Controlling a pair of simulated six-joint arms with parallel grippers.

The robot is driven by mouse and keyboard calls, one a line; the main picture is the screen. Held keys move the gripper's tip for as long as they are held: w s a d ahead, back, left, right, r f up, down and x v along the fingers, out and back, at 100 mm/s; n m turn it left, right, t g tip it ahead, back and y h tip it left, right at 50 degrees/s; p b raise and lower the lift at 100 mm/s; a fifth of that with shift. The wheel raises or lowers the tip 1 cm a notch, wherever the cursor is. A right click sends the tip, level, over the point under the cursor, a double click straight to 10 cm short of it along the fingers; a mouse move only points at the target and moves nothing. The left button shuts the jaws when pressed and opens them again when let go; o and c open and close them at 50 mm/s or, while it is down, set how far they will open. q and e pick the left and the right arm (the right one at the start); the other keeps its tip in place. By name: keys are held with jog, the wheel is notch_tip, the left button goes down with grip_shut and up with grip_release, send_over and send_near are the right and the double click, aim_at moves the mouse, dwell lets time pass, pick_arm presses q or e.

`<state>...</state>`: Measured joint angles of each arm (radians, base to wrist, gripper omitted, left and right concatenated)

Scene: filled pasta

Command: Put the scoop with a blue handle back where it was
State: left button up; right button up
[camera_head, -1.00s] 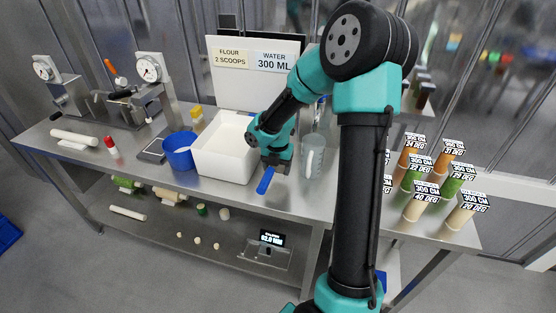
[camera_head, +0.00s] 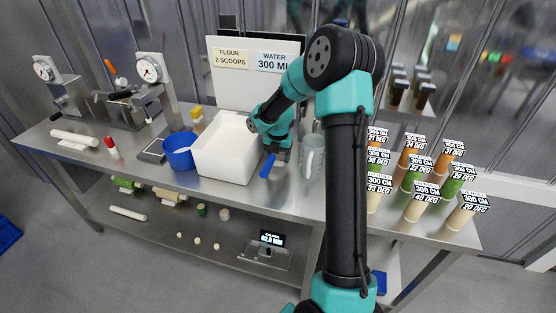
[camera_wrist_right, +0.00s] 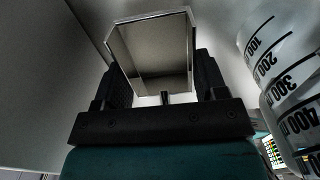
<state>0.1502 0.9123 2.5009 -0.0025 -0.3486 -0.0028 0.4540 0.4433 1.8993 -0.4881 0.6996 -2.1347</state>
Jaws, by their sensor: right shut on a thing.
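My right gripper (camera_head: 274,152) is shut on the scoop with a blue handle (camera_head: 267,166). The handle sticks out below the gripper toward the front, over the steel table between the white bin (camera_head: 214,165) and the clear measuring jug (camera_head: 311,157). In the right wrist view, a shiny metal part, apparently the scoop (camera_wrist_right: 150,52), shows between the two dark fingers of the gripper (camera_wrist_right: 163,88). I cannot tell whether the scoop touches the table. My left gripper is not in view.
The jug also stands close on the right in the right wrist view (camera_wrist_right: 288,85). A blue bowl (camera_head: 180,150) sits left of the bin. Several labelled pasta cylinders (camera_head: 421,203) stand at the right. A sign board (camera_head: 255,80) stands behind.

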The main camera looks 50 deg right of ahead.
jog(key=shift+f, duration=1.05)
jog(key=shift+f, duration=0.15)
jog(key=o, duration=0.9)
jog(key=shift+o, duration=0.2)
notch_tip(320, 180, up, 12)
